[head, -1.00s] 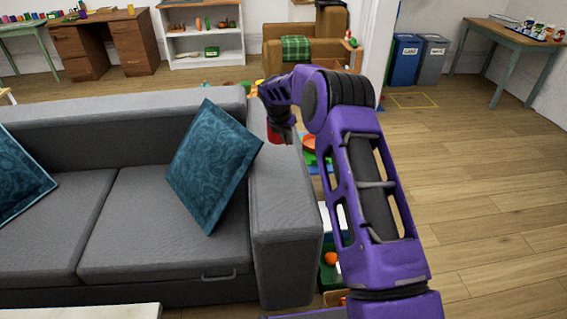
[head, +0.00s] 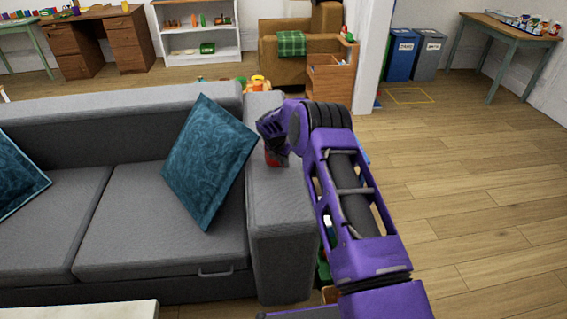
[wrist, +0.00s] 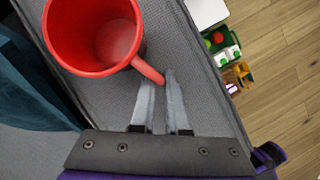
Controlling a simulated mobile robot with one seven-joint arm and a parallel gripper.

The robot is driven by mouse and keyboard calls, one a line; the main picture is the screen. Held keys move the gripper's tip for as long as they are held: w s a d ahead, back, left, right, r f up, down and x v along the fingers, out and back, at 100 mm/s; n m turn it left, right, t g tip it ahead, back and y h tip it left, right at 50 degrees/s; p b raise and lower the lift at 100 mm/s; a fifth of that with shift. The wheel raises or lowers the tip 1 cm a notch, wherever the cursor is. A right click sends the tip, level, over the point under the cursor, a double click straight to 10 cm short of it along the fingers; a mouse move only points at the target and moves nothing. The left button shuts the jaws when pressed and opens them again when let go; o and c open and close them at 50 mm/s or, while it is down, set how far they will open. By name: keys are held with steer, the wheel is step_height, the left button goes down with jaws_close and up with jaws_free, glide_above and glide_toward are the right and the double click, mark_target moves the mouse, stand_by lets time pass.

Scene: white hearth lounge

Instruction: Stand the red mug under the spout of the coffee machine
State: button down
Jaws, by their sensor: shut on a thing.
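The red mug (wrist: 97,36) shows large in the wrist view, its open top facing the camera and its inside empty. Its handle (wrist: 149,71) points toward my gripper (wrist: 160,85), whose two fingers are closed on the handle's end. In the head view, my gripper (head: 277,150) is over the sofa's right armrest, with a small part of the red mug (head: 276,158) showing below it. I cannot tell whether the mug touches the armrest. No coffee machine is visible in either view.
The grey sofa (head: 130,215) with teal cushions (head: 208,158) fills the left. Toys and bins (wrist: 238,75) lie on the floor beside the armrest. Wooden floor (head: 470,210) is open on the right. Blue and grey bins (head: 400,56) and a table (head: 515,40) stand behind.

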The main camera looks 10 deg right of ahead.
steer(key=shift+f, duration=0.15)
steer(key=c, duration=0.9)
jaws_free()
